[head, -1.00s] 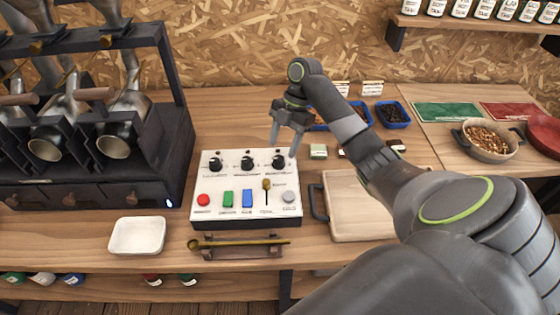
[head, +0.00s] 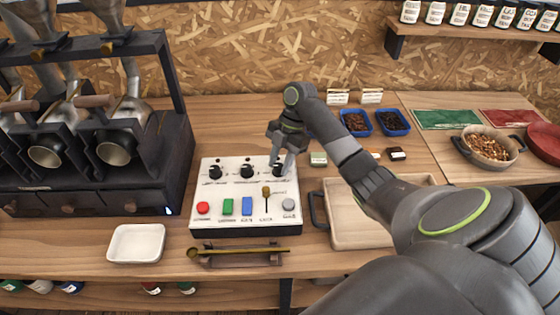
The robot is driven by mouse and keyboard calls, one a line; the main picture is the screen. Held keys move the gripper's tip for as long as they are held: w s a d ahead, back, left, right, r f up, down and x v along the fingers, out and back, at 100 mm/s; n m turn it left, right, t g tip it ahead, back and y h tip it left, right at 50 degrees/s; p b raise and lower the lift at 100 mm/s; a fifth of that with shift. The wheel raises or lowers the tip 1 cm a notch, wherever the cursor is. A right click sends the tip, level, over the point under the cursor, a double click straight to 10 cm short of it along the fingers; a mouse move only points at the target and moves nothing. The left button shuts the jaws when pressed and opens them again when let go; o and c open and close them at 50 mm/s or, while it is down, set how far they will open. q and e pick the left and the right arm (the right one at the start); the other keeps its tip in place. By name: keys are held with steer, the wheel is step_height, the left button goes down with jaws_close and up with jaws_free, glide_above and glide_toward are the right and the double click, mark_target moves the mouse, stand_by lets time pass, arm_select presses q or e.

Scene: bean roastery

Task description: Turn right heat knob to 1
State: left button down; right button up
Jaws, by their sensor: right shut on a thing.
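The white control panel (head: 222,187) stands on the wooden bench in the middle of the head view. Three black knobs sit along its top row. The right heat knob (head: 278,170) is the rightmost, partly hidden by my gripper. The middle knob (head: 247,171) and the left knob (head: 215,171) are uncovered. My right gripper (head: 282,168) points down at the right knob, its fingers closed around it. The knob's pointer and the scale numbers are too small to read. My left gripper is not in view.
Below the knobs are a red button (head: 203,208), green and blue switches, a brass-tipped lever (head: 266,192) and a grey button. A wooden board (head: 345,222) lies right of the panel, a white dish (head: 136,243) to the left. The dark roaster (head: 100,180) stands at far left.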

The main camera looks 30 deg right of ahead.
steer(key=shift+r+m+p, duration=0.2)
steer(key=shift+m+p, duration=0.3)
steer(key=shift+p, duration=0.5)
steer(key=m+t+p, duration=0.1)
steer(key=m+p, duration=0.1)
steer(key=m+t+p, duration=0.1)
steer(key=m+p, duration=0.1)
steer(key=p, duration=0.1)
steer(key=m+t+p, duration=0.1)
steer(key=m+p, duration=0.1)
steer(key=p, duration=0.1)
steer(key=shift+s+a+r+m, duration=0.1)
steer(key=shift+s+m, duration=0.15)
steer(key=shift+m, duration=0.15)
steer(key=shift+f+m+t+h+p, duration=0.15)
steer(key=shift+m+t+h+p, duration=0.2)
steer(key=shift+m+p, duration=0.65)
steer(key=shift+f+m+t+h+p, duration=0.1)
steer(key=shift+m+t+h+p, duration=0.2)
steer(key=shift+m+p, duration=0.7)
steer(key=o, duration=1)
steer(key=shift+c, duration=0.2)
steer(key=b+v, duration=0.2)
steer(key=v, duration=1.5)
steer(key=shift+r, duration=0.15)
